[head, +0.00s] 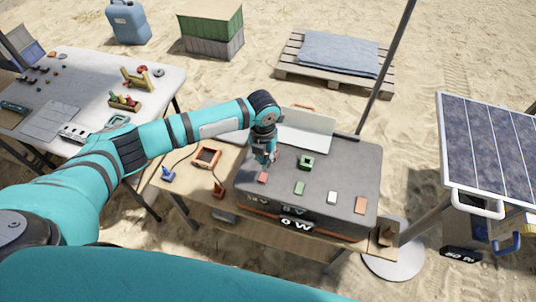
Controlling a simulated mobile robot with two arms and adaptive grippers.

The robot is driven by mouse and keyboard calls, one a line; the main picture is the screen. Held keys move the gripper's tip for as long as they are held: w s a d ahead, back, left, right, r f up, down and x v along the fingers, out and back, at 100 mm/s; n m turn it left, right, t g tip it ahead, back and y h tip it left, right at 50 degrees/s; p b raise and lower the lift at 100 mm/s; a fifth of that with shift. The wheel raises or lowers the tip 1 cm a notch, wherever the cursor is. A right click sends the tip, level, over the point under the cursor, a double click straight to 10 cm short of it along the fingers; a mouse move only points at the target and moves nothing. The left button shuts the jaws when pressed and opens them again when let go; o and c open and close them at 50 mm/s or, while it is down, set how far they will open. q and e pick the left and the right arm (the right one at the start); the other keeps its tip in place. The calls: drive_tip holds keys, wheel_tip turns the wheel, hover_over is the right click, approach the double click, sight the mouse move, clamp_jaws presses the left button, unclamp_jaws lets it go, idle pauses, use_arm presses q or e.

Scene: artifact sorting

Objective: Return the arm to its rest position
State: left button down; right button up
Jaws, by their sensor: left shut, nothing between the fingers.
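My left arm (120,158) is teal with dark bands. It reaches from the lower left across to the middle of the picture and bends down at the wrist. My left gripper (271,156) is shut and empty. It points down over the left part of a dark grey box top (340,175), close to a small red block (263,177). I cannot tell whether it touches anything. My right gripper is not in view.
Green (299,188), white (332,197) and orange (360,204) blocks and a green square ring (305,162) lie on the box. A pole (390,62) rises behind it. A white table (85,85) stands left, a solar panel (490,145) right.

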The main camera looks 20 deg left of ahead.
use_arm(q)
drive_tip(key=s+d+n, duration=0.1)
drive_tip(key=s+d, duration=0.1)
drive_tip(key=s+d+f+n+h, duration=0.1)
drive_tip(key=s+d+n, duration=0.1)
drive_tip(key=s+d, duration=0.1)
drive_tip(key=s+d+n+h, duration=0.1)
drive_tip(key=s+d, duration=0.1)
drive_tip(key=d, duration=0.1)
drive_tip(key=shift+s+f+n, duration=0.25)
drive_tip(key=shift+f+n, duration=0.05)
drive_tip(key=shift+f, duration=0.05)
drive_tip(key=s+d+r+n+t+h, duration=0.1)
drive_tip(key=s+d+r+n+h, duration=0.15)
drive_tip(key=s+n, duration=0.35)
drive_tip(key=s+a+r+n+t+y, duration=0.1)
drive_tip(key=s+a+r+n+y, duration=0.1)
drive_tip(key=s+a+n, duration=0.75)
drive_tip(key=s+a+r+n+t+y, duration=0.25)
drive_tip(key=a+n, duration=0.45)
drive_tip(key=n, duration=0.8)
wheel_tip(320, 180, down, 29)
drive_tip(key=g+b, duration=0.2)
drive_tip(key=s+a+f+m+g+b, duration=0.1)
drive_tip(key=s+a+f+b, duration=0.1)
drive_tip(key=s+f, duration=1.5)
drive_tip(key=shift+s+a+f, duration=0.3)
drive_tip(key=shift+s+f, duration=0.1)
drive_tip(key=shift+f, duration=0.4)
